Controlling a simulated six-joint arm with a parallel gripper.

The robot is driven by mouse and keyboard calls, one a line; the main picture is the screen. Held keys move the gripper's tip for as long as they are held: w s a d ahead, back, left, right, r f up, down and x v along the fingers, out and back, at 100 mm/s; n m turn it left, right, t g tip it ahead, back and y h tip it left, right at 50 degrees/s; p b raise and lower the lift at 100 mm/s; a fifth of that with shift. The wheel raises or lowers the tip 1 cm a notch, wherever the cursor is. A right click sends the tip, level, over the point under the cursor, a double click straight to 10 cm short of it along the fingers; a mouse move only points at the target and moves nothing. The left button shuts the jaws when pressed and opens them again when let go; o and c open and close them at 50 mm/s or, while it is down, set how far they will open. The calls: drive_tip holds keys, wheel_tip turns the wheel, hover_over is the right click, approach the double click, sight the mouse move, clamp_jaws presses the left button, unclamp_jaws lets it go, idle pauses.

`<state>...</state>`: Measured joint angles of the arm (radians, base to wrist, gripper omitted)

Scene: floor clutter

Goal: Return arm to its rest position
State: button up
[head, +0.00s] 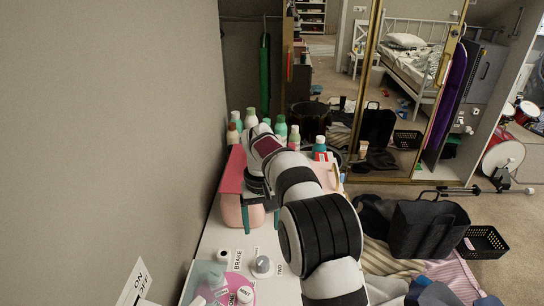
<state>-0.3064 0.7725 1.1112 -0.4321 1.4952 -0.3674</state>
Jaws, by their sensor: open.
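My arm rises from the bottom of the head view, with its white links and black ribbed joint, and reaches up and left over a white counter (214,243). My gripper (255,186) is at the far end, small and dark, beside a pink box (231,205) with a red top. It is open, and I see nothing held in it.
Several bottles, one green-white (281,127), stand behind my arm near the wall. A grey knob (262,265) and a pink round item (240,294) are on the near counter. A black bag (428,228) and a black basket (483,242) lie on the floor at right, near a mirrored door.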

drive_tip(key=s+d+r+m, duration=0.2)
drive_tip(key=s+d+r, duration=0.2)
drive_tip(key=s, duration=0.4)
drive_tip(key=s+d+r+m, duration=0.2)
drive_tip(key=s+d+r, duration=0.3)
drive_tip(key=s, duration=0.2)
drive_tip(key=s+d+f+m+y, duration=0.1)
drive_tip(key=s+f+m, duration=0.1)
drive_tip(key=s, duration=0.8)
drive_tip(key=s+d+f+m, duration=0.2)
drive_tip(key=s, duration=0.8)
drive_tip(key=shift+s+f+y, duration=0.15)
drive_tip(key=shift+s+y, duration=0.1)
drive_tip(key=shift+y, duration=0.15)
